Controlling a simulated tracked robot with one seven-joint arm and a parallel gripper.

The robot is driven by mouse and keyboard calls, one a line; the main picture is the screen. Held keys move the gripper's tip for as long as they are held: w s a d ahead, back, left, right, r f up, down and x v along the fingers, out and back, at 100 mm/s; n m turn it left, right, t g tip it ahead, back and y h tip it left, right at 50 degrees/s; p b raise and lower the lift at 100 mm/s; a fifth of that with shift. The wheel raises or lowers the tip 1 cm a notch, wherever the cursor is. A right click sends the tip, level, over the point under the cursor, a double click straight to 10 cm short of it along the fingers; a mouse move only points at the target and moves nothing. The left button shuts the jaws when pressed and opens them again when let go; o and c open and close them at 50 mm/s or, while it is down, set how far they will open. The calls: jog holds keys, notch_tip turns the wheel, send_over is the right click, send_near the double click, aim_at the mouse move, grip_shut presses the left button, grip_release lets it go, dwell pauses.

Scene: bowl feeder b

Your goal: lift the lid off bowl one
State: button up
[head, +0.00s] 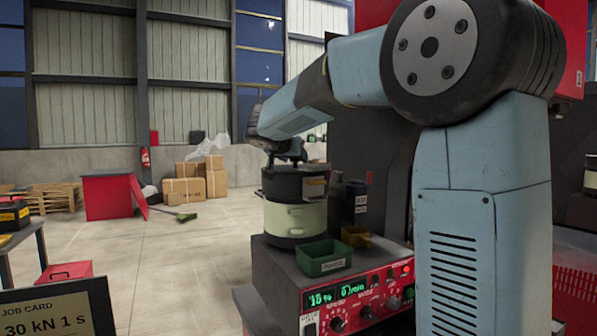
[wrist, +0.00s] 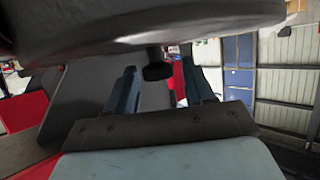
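Bowl one appears to be the cream bowl (head: 290,220) on the red and grey feeder machine; its number cannot be read. A dark round lid (head: 288,184) covers its top. My gripper (head: 284,160) points down just above the lid, with its fingers apart. In the wrist view the lid (wrist: 140,32) fills the top as a large dark disc. Its small dark knob (wrist: 158,71) stands between the fingers of my gripper (wrist: 160,90). I see a gap on both sides of the knob. Contact with the lid's top cannot be told.
A green bin (head: 323,259) and a yellow bin (head: 356,236) sit on the machine in front of the bowl. A dark box (head: 349,203) with labels stands to its right. The red control panel (head: 365,300) faces me. Open floor (head: 185,265) lies to the left.

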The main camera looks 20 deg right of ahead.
grip_shut()
dwell(0.4)
notch_tip(320, 180, up, 28)
dwell(0.5)
